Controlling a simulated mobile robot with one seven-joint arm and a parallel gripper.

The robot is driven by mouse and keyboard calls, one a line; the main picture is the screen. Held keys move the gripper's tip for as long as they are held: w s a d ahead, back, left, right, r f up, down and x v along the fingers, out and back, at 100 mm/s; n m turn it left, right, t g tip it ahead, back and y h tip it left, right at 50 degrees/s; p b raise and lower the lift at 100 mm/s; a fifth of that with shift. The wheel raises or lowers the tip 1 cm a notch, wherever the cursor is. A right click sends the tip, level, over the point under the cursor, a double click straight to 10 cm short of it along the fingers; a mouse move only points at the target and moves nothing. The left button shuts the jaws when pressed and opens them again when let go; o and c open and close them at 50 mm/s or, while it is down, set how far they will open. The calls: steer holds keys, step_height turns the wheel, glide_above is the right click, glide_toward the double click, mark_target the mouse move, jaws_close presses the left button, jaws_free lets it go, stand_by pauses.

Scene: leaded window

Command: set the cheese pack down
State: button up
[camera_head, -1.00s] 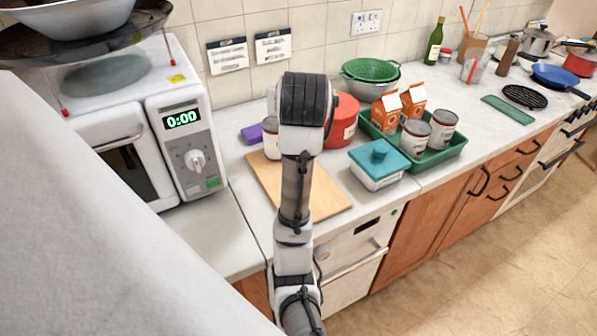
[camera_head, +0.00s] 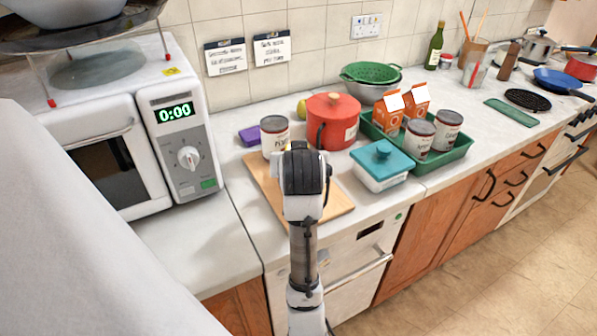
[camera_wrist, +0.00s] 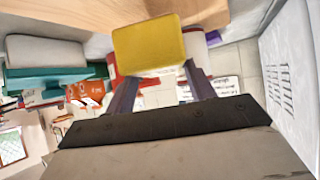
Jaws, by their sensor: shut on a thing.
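The cheese pack (camera_wrist: 150,45) is a yellow block in the wrist view. My gripper (camera_wrist: 162,72) is shut on it, with one dark finger at each side. The wrist view is turned over, with the counter at the top. A wooden board (camera_head: 262,183) lies on the counter in the head view, partly covered by my arm; it also shows at the top of the wrist view (camera_wrist: 60,14). In the head view my arm hides the gripper and the pack. I cannot tell the gap between pack and board.
A food can (camera_head: 274,137) and a red pot (camera_head: 333,122) stand behind the board. A teal-lidded box (camera_head: 380,165) is to its right, before a green tray (camera_head: 458,151) of cans and cartons. A microwave (camera_head: 130,140) stands left. Bare counter (camera_head: 215,250) lies front left.

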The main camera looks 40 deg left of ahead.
steer(key=shift+f, duration=1.8)
steer(key=shift+f, duration=0.15)
steer(key=o, duration=1.3)
